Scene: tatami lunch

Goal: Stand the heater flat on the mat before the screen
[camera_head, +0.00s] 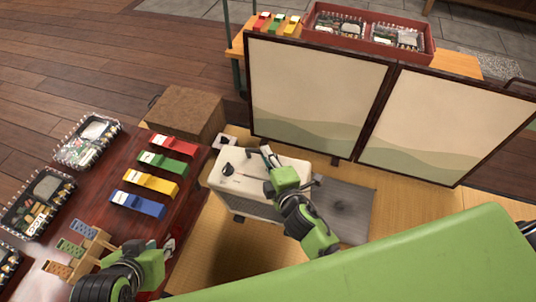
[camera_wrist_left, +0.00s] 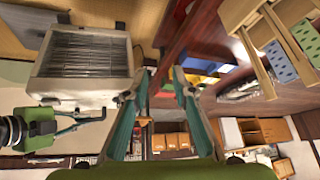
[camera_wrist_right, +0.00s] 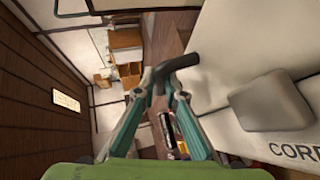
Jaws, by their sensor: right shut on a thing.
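The heater (camera_head: 238,182) is a cream-white box with a dark knob on top and a grille low on its front. My right gripper (camera_head: 270,160) is shut on its dark handle (camera_wrist_right: 178,65). The heater is left of the grey mat (camera_head: 350,207), partly over the tatami. A dark shadow lies below it; whether it touches the floor I cannot tell. The mat lies before the folding screen (camera_head: 318,92), partly hidden by my right arm. My left gripper (camera_wrist_left: 160,75) is open and empty near the low table's edge; the heater's grille (camera_wrist_left: 85,55) shows beside it.
The low red-brown table (camera_head: 110,195) at left bears lunch boxes and coloured blocks (camera_head: 145,181). A bench with a red tray (camera_head: 425,48) stands behind the screen.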

